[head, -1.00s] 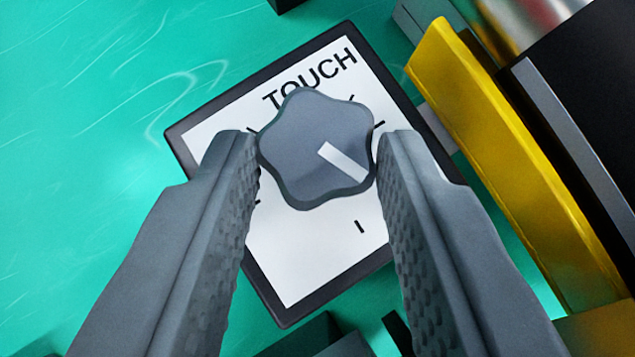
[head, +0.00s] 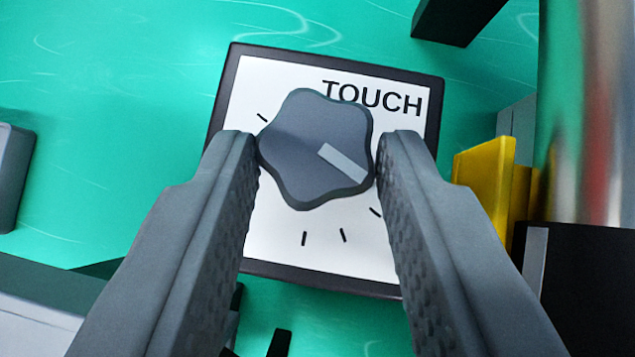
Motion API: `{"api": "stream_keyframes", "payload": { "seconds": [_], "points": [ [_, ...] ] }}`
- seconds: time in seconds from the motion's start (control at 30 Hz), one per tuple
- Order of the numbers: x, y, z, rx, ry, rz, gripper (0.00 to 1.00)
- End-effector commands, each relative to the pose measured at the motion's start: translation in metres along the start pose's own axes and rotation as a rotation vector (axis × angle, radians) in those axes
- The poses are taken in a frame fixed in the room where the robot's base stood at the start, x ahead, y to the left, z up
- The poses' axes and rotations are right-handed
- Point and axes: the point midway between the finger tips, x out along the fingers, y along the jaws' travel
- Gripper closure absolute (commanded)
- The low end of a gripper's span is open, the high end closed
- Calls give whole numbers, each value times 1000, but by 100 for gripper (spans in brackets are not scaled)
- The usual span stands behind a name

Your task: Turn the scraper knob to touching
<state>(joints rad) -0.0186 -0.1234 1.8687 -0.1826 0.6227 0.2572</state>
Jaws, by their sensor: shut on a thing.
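The scraper knob (head: 305,135) is a grey, lobed knob with a light pointer bar, in the middle of the head view. Its bar points to the lower right, between the word TOUCH at the upper right and the nearest visible tick below. The square white dial plate (head: 275,225) with a dark frame lies behind it. My gripper (head: 317,155) is shut on the knob, one finger on its left side and one on its right. The fingers and the knob hide parts of the scale.
A yellow bar (head: 482,190) and a dark block (head: 580,280) stand right of the plate. A dark block (head: 455,18) is at the top right, a grey part (head: 12,175) at the left edge. The green surface (head: 120,100) at upper left is clear.

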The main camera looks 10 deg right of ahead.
Motion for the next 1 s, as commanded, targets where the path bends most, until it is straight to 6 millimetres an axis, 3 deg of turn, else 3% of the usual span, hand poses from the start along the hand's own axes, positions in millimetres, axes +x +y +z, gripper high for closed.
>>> {"api": "stream_keyframes", "payload": {
  "seconds": [0.5, 1.0],
  "points": [
    [0, 5, 0, -161, -1, -162, 90],
    [1, 6, 0, -198, -3, -196, 90]
  ]
}}
